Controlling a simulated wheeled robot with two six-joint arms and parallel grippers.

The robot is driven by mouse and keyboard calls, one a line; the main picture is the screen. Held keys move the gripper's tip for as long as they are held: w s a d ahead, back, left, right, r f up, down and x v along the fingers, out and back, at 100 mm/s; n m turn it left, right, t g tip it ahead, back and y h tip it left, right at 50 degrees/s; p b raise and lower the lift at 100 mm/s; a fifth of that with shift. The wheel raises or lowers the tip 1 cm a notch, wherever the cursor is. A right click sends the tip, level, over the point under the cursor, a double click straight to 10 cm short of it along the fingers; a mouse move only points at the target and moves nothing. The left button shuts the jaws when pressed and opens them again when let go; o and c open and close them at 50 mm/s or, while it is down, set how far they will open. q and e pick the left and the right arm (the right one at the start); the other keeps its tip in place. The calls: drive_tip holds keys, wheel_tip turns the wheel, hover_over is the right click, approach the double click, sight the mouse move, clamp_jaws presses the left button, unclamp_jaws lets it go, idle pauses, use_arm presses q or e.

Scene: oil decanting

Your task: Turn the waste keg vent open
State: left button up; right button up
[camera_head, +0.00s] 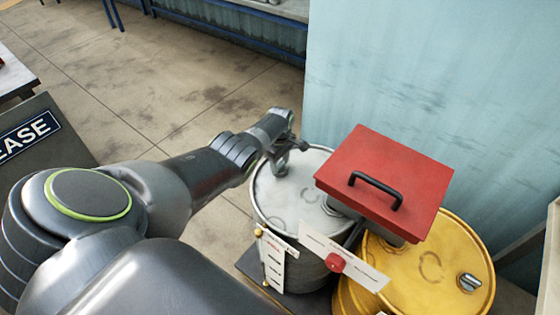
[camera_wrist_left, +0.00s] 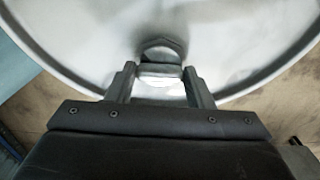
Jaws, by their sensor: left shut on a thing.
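The grey-white keg (camera_head: 295,200) stands right of the middle in the head view, and its pale lid (camera_wrist_left: 90,40) fills the upper part of the left wrist view. A small metal fitting (camera_wrist_left: 162,50) sits on the lid near its rim; I take it for the vent. My left gripper (camera_head: 283,150) reaches in over the lid's far left edge. In the left wrist view its two fingers (camera_wrist_left: 160,84) stand on both sides of the fitting and are shut on it. How far the fitting is turned cannot be told. My right gripper is not in view.
A yellow drum (camera_head: 430,265) stands right of the keg. A red box lid with a black handle (camera_head: 400,165) overhangs both. A white label plate with a red knob (camera_head: 337,262) is in front. A pale blue wall (camera_head: 430,70) rises behind. Open floor (camera_head: 150,90) lies left.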

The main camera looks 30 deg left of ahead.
sight(280, 163)
use_arm(q)
drive_tip(key=shift+w+r, duration=0.1)
drive_tip(key=shift+r, duration=0.05)
idle(0.3)
drive_tip(key=o, duration=1)
drive_tip(key=shift+r+p, duration=0.35)
wheel_tip(280, 163, up, 5)
drive_tip(key=p, duration=0.3)
drive_tip(key=shift+r, duration=0.2)
wheel_tip(280, 163, up, 11)
drive_tip(key=shift+p, duration=0.35)
